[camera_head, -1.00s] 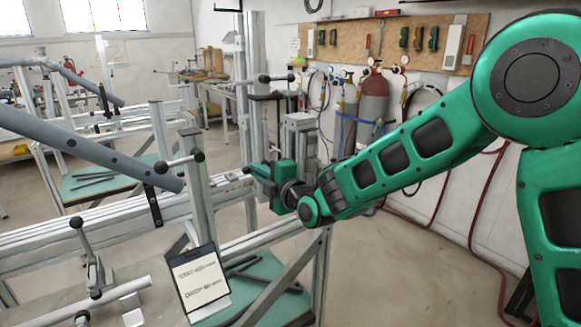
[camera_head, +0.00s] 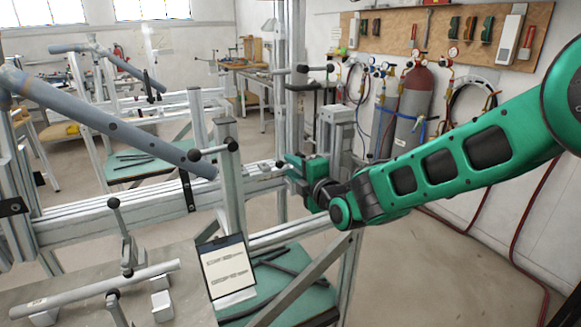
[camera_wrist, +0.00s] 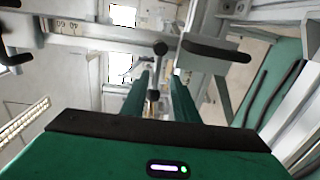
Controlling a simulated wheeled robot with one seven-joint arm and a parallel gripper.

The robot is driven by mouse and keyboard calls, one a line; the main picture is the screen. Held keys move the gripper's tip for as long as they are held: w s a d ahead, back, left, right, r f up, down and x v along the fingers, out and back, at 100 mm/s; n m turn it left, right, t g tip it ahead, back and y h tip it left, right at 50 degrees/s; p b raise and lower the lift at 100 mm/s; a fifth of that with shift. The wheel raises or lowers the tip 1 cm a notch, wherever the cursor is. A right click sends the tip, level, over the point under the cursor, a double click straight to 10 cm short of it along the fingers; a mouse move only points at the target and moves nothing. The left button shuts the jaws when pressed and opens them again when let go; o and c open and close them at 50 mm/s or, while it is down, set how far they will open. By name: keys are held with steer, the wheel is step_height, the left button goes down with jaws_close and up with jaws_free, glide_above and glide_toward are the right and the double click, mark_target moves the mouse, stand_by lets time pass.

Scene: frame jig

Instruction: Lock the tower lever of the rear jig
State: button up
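In the head view my gripper (camera_head: 290,172) is at the end of the green arm, beside the far end of the jig's rail, its fingers pointing left. The wrist view shows its two green fingers (camera_wrist: 160,80) apart, with a gap between them. A lever with black ball ends (camera_wrist: 159,48) appears in line with that gap; I cannot tell whether it is between the fingers or beyond them. In the head view a black-knobbed lever (camera_head: 303,69) is on the tall post above my gripper. I cannot tell which is the rear jig's tower lever.
A grey tube (camera_head: 110,125) slants above the aluminium rail (camera_head: 110,222). A clipboard (camera_head: 228,268) leans at the near post. A clamp lever (camera_head: 122,235) stands over a light tube at the lower left. Gas cylinders (camera_head: 413,105) stand behind my arm. Floor at the lower right is clear.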

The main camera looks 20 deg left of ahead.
steer(key=shift+s+r, duration=0.1)
steer(key=shift+r, duration=0.05)
steer(key=v, duration=1)
steer(key=shift+s+d, duration=0.2)
steer(key=shift+d, duration=0.1)
